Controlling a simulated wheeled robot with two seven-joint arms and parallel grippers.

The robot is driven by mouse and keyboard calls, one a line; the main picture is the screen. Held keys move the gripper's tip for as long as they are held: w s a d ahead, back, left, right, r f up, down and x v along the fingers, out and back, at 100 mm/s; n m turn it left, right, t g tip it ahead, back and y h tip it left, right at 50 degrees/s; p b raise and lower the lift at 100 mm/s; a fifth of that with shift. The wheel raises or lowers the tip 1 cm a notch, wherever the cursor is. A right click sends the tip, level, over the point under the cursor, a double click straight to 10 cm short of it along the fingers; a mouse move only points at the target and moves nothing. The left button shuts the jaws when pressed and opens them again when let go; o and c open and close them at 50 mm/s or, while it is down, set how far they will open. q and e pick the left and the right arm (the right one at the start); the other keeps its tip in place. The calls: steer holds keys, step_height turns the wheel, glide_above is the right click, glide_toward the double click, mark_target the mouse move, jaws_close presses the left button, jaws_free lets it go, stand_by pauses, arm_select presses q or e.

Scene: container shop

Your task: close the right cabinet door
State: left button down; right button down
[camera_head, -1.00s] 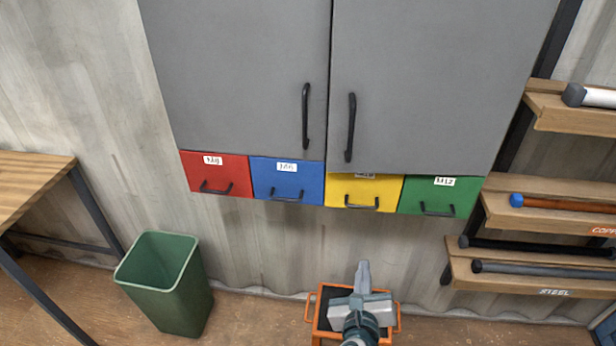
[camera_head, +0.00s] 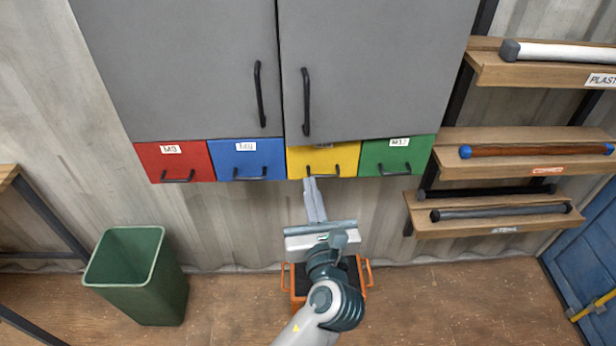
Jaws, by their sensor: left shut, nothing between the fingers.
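The right cabinet door (camera_head: 385,70) is a grey panel with a black vertical handle (camera_head: 306,101) near its left edge. Its lower left corner hangs slightly lower than the left door's edge and covers the top of the yellow drawer, so it looks slightly ajar. The left cabinet door (camera_head: 180,65) is grey and looks shut, with its own black handle (camera_head: 260,93). My left gripper (camera_head: 311,184) is shut and empty, its fingers pointing up just below the yellow drawer's handle, below the right door. I cannot see it touching anything. My right gripper is out of view.
Red, blue, yellow (camera_head: 346,156) and green drawers line the cabinet's underside. An orange crate (camera_head: 289,290) stands behind my arm. A green bin (camera_head: 140,276) stands left; wooden shelves (camera_head: 480,224) with pipes are on the right. A wooden table (camera_head: 8,177) is at far left.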

arm_select(q)
steer(key=b, duration=0.7)
glide_toward(300, 139)
steer(key=w, duration=0.4)
steer(key=shift+w+a+f, duration=0.1)
steer(key=shift+a+f, duration=0.1)
steer(key=shift+f, duration=0.05)
steer(key=shift+w+a+r+b, duration=0.1)
steer(key=shift+w+r+b, duration=0.1)
steer(key=shift+w+b, duration=0.75)
steer(key=shift+w, duration=0.2)
